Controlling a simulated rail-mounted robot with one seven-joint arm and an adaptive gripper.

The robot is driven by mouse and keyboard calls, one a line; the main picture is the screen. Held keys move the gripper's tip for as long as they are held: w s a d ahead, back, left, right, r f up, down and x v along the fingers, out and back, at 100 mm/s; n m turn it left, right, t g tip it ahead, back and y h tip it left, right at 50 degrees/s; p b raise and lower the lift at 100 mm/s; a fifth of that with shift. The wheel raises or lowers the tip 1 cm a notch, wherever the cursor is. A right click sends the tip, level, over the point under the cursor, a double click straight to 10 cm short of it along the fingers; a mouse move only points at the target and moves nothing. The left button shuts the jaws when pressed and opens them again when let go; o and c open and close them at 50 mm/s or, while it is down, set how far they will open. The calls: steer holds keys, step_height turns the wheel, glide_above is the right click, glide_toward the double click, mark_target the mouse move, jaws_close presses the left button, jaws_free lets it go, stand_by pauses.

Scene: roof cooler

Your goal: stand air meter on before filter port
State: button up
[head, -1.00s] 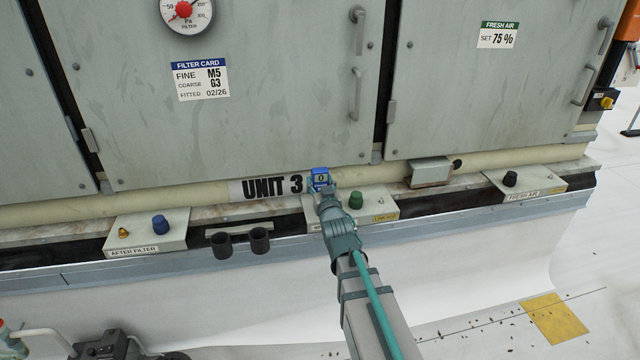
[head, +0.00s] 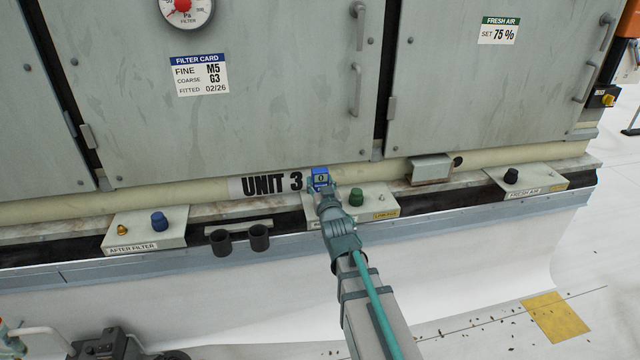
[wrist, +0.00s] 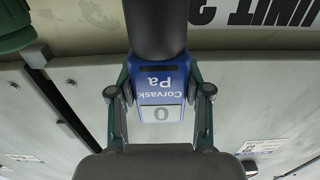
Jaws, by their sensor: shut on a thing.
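The air meter (head: 320,178) is a blue block with a white display reading 0. My gripper (head: 326,190) is shut on it, above the left part of the middle port box (head: 380,201). In the wrist view the meter (wrist: 163,90) sits between both fingers, upside down in the picture, with a thick black cylinder (wrist: 155,30) at its lower end. The middle box has a green cap (head: 356,197) to the right of my gripper. Its name label and any port beneath the meter are mostly hidden, so I cannot tell whether the meter touches it.
The AFTER FILTER box (head: 143,235) has a brass fitting (head: 123,231) and a blue cap (head: 159,222). Two black cups (head: 240,241) hang between that box and the middle one. The FRESH AIR box (head: 525,183) is at right. The cabinet wall (head: 270,120) rises close behind the meter.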

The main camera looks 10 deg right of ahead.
steer(key=shift+f+b, duration=0.95)
steer(key=shift+f, duration=0.1)
steer(key=o, duration=1.4)
steer(key=shift+o, duration=0.2)
